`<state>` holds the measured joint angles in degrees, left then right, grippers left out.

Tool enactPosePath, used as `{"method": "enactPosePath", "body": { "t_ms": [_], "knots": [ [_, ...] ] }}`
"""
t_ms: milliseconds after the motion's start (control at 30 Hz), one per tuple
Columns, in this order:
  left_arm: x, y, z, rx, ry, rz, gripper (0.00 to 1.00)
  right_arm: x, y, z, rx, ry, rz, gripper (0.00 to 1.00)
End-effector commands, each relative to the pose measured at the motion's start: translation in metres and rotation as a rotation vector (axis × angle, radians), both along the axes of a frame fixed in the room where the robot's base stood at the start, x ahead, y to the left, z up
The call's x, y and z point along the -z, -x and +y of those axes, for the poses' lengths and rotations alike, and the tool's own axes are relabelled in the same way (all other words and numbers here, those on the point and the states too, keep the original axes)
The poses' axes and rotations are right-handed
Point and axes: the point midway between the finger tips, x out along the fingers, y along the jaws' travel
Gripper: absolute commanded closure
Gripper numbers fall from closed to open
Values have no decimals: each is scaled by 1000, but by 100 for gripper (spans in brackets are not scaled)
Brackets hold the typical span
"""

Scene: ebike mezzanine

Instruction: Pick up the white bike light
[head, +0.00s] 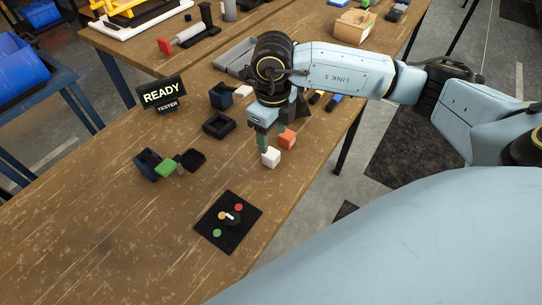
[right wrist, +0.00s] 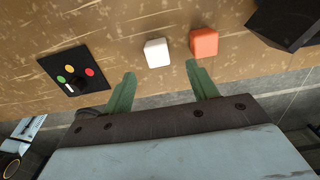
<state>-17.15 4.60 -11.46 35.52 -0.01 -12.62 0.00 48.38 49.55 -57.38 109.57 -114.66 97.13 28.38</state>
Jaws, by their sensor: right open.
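The white bike light (head: 271,157) is a small white block on the wooden table, just below my right gripper (head: 270,142) in the head view. In the right wrist view the white bike light (right wrist: 157,53) lies ahead of and between the two green fingertips of my right gripper (right wrist: 162,82). The fingers are apart with nothing between them. A similar orange block (head: 287,139) sits close beside the white one; it also shows in the right wrist view (right wrist: 204,42), just ahead of one fingertip. My left gripper is out of view.
A black panel (head: 229,222) with coloured buttons lies nearer on the table (head: 130,235). The table's edge runs close to the right of the blocks.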

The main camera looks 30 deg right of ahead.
Motion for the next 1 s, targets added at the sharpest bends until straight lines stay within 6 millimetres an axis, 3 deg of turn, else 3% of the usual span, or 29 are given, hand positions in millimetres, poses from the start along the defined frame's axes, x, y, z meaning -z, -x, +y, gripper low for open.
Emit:
{"method": "enactPosePath", "body": {
  "t_ms": [167,433,733,1000],
  "knots": [
    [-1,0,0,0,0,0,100,13,1,1,0,0,2,42],
    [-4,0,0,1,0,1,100,51,1,4,0,-2,2,42],
    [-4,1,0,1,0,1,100,57,0,4,-1,-1,-1,42],
    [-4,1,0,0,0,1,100,57,0,4,-1,-1,-1,75]
  ]
}}
